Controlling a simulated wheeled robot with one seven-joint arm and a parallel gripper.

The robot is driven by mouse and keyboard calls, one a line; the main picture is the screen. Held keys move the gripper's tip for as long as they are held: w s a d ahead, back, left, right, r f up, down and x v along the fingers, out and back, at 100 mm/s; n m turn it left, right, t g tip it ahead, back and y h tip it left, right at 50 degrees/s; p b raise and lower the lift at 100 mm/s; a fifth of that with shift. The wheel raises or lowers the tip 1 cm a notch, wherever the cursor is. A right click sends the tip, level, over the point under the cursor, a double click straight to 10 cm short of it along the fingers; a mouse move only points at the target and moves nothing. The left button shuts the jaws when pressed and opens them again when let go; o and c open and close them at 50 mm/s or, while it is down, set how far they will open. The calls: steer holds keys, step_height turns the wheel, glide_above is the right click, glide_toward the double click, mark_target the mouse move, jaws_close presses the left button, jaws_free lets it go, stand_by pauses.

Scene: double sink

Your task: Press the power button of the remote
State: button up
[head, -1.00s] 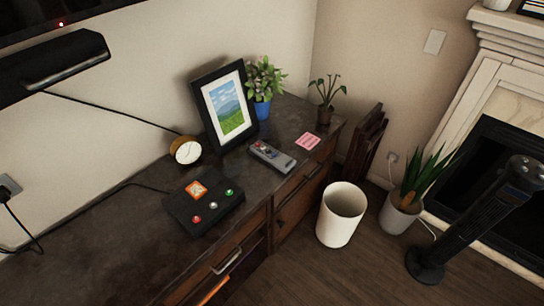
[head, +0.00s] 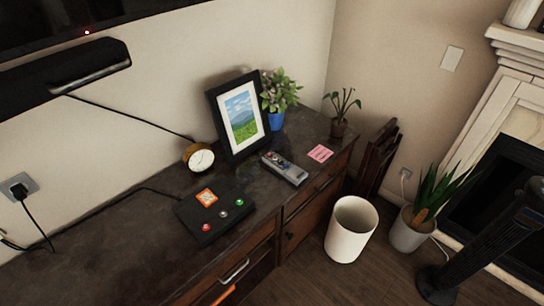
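The remote (head: 285,168) is grey with a dark, button-bearing end toward the back left. It lies flat on the dark cabinet top (head: 150,245), in front of the picture frame. A small red spot shows near its dark end, but the single buttons are too small to tell apart. My gripper is not in the head view.
A black box with coloured buttons (head: 215,211) lies left of the remote. A round clock (head: 199,157), picture frame (head: 238,117) and blue-potted plant (head: 277,112) stand behind. A pink note (head: 320,153) lies right. A white bin (head: 351,230) stands on the floor.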

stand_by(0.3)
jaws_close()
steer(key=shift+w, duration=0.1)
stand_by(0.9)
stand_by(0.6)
